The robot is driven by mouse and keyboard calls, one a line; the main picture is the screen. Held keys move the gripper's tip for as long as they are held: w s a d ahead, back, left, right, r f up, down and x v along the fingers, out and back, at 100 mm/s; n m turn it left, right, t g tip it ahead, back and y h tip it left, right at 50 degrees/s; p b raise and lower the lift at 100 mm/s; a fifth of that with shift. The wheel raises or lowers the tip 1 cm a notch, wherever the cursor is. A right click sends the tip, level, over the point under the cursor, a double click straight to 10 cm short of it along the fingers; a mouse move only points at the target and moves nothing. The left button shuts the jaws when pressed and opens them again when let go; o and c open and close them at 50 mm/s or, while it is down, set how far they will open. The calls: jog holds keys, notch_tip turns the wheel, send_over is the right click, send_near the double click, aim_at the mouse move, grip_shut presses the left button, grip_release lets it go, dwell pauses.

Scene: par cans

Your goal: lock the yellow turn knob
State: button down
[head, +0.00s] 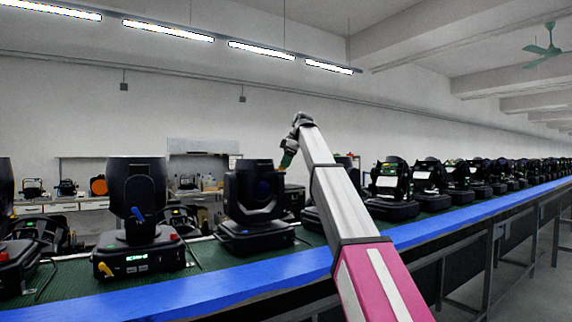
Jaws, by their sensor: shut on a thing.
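My gripper (284,166) is at the end of my raised arm, right beside the upper right side of a black moving-head lamp (254,205). The lamp stands on the green belt of the line. A tiny yellow-orange spot, which looks like the yellow turn knob (281,171), shows at the fingertips. The gripper is shut on it. The fingers are small and partly dark here, so the knob's turn position cannot be told.
Another black lamp (137,205) stands to the left, with a long row of lamps (430,180) running right. A blue rail (240,290) edges the line's front. Workbenches (90,205) stand behind. The floor at lower right (540,290) is clear.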

dwell(0.5)
jog(key=c, duration=1.2)
grip_release()
